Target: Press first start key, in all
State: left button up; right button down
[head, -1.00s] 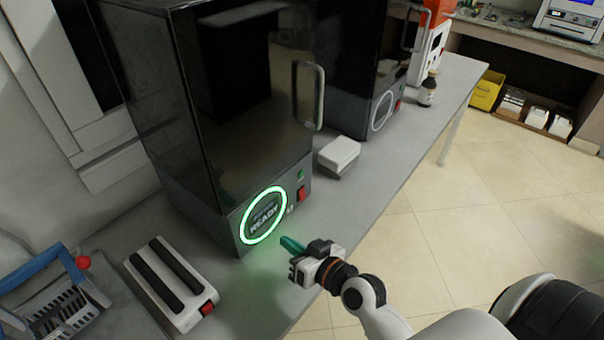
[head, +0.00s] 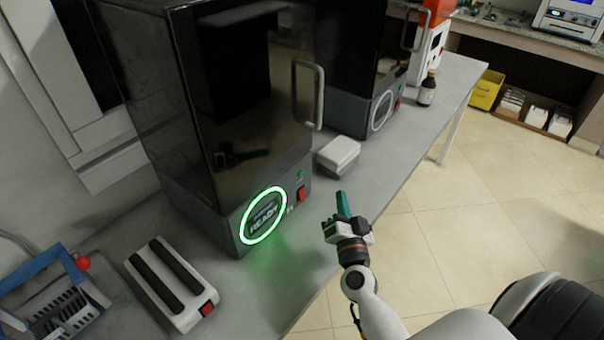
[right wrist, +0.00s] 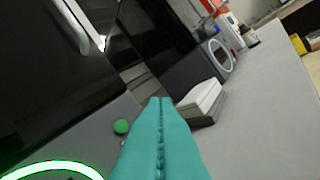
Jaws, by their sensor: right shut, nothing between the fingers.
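The first black machine (head: 240,110) stands on the grey bench, with a lit green ring (head: 263,215) reading READY on its lower front. A small round green key (head: 300,174) sits right of the ring, above a red switch (head: 301,193). The green key also shows in the right wrist view (right wrist: 121,126), left of my fingers. My right gripper (head: 342,203) has teal fingers, shut and empty, in front of the machine and right of the key, apart from it. In the right wrist view the finger tips (right wrist: 161,101) meet. My left gripper is out of view.
A second black machine (head: 345,70) with an unlit ring (head: 381,111) stands farther along. A white box (head: 338,155) lies between the machines. A brown bottle (head: 427,90) stands beyond. A white unit with black bars (head: 172,284) and a blue-handled rack (head: 50,290) are at left.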

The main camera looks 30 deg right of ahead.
aim_at(301, 173)
jog(key=w+a, duration=0.3)
jog(key=w, duration=0.5)
jog(key=shift+a, duration=0.2)
jog(key=shift+w, duration=0.1)
dwell(1.8)
jog(key=shift+w+a, duration=0.15)
jog(key=shift+w, duration=0.2)
jog(key=shift+w+a, duration=0.15)
jog(key=shift+w, duration=0.25)
dwell(0.6)
jog(key=shift+s, duration=0.2)
jog(key=shift+s+d+p, duration=0.3)
jog(key=shift+s+p, duration=0.15)
jog(key=shift+s, duration=0.15)
